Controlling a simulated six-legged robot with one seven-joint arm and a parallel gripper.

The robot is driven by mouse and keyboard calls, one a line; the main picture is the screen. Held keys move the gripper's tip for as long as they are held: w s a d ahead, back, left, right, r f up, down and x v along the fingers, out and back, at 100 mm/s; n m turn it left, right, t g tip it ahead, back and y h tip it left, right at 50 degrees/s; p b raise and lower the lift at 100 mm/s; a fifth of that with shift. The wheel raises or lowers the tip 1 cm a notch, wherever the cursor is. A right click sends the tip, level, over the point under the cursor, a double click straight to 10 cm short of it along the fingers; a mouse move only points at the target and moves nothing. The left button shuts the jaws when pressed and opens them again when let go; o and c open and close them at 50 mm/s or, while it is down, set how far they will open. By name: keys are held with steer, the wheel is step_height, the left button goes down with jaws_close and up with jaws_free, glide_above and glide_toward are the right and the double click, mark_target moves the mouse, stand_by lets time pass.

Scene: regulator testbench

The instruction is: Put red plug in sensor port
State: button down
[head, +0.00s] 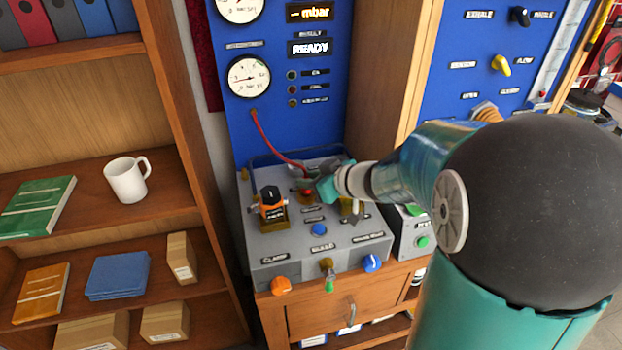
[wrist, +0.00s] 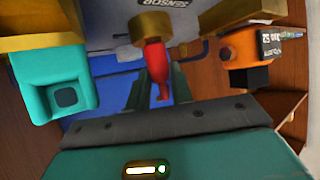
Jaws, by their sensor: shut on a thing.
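The red plug (wrist: 156,68) is between the fingers of my gripper (wrist: 158,86) in the wrist view, and the gripper is shut on it. The plug's far end meets a brass sensor port (wrist: 150,26), beside a label reading SENSOR. I cannot tell how deep the plug sits in it. In the head view my gripper (head: 318,186) is over the back middle of the grey bench unit (head: 283,248). A little of the red plug (head: 307,192) shows there beside the fingers. A red hose (head: 270,140) runs from the blue panel down toward the gripper.
An orange regulator with a black knob (head: 271,207) stands left of the gripper; it also shows in the wrist view (wrist: 262,62). A lever valve (head: 351,207) is close on the right. A blue button (head: 319,229) is in front. The blue gauge panel (head: 270,115) rises behind.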

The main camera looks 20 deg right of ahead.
steer(key=shift+f, duration=0.15)
steer(key=c, duration=1.2)
jaws_free()
steer(key=shift+c, duration=0.2)
steer(key=shift+r, duration=0.3)
steer(key=v, duration=1.1)
steer(key=s+a+r+m+g+h, duration=0.1)
steer(key=s+a+m+g+h, duration=0.1)
steer(key=s, duration=0.6)
steer(key=s+a+m+g+h, duration=0.2)
steer(key=s+a+m+h, duration=0.2)
steer(key=s, duration=0.4)
steer(key=shift+r+m+g+h, duration=0.3)
steer(key=shift+r+m+h, duration=0.1)
steer(key=shift+s, duration=0.15)
